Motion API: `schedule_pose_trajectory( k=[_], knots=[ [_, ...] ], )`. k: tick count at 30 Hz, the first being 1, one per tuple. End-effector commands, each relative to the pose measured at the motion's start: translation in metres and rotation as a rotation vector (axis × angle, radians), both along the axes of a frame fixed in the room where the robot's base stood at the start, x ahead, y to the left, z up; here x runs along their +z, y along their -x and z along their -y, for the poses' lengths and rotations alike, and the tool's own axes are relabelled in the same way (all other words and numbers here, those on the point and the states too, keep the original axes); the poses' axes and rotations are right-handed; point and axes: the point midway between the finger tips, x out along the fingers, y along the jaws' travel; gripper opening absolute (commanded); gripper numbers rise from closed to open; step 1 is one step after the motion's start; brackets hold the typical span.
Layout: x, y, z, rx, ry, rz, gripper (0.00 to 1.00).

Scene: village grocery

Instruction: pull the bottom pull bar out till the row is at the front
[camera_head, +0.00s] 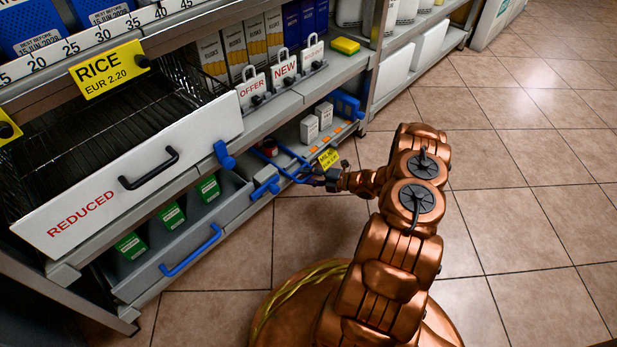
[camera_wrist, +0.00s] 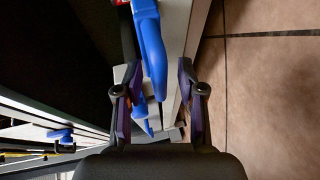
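A blue bar (camera_head: 292,163) forms an angled loop at the front of the bottom shelf, beside a dark item with a red top (camera_head: 268,148). My gripper (camera_head: 328,178) is low at that shelf's front edge, at the right end of the blue bar. In the wrist view a blue bar (camera_wrist: 151,50) runs down between the two fingers of my gripper (camera_wrist: 157,95). The fingers stand apart, with a visible gap on the right side of the bar. Most of the row behind the bar is hidden in the dark shelf.
A yellow price tag (camera_head: 328,158) is close to my gripper. Small white boxes (camera_head: 310,128) stand to the right on the bottom shelf. A grey drawer with a blue handle (camera_head: 190,250) and a white REDUCED bin (camera_head: 130,185) lie left. The tiled floor (camera_head: 520,180) is clear at right.

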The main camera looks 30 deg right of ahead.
Motion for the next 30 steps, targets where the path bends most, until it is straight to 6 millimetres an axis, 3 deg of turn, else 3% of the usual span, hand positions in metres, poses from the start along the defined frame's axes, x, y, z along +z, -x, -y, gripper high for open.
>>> schedule_pose_trajectory(
  k=[3,15,30],
  knots=[
    [0.0003,0.0002,0.0004,-0.001,0.000,0.000,0.39],
    [0.0001,0.0003,0.0007,-0.001,0.000,0.000,0.00],
    [0.0000,0.0004,0.0007,-0.001,0.000,0.000,0.00]
  ],
)
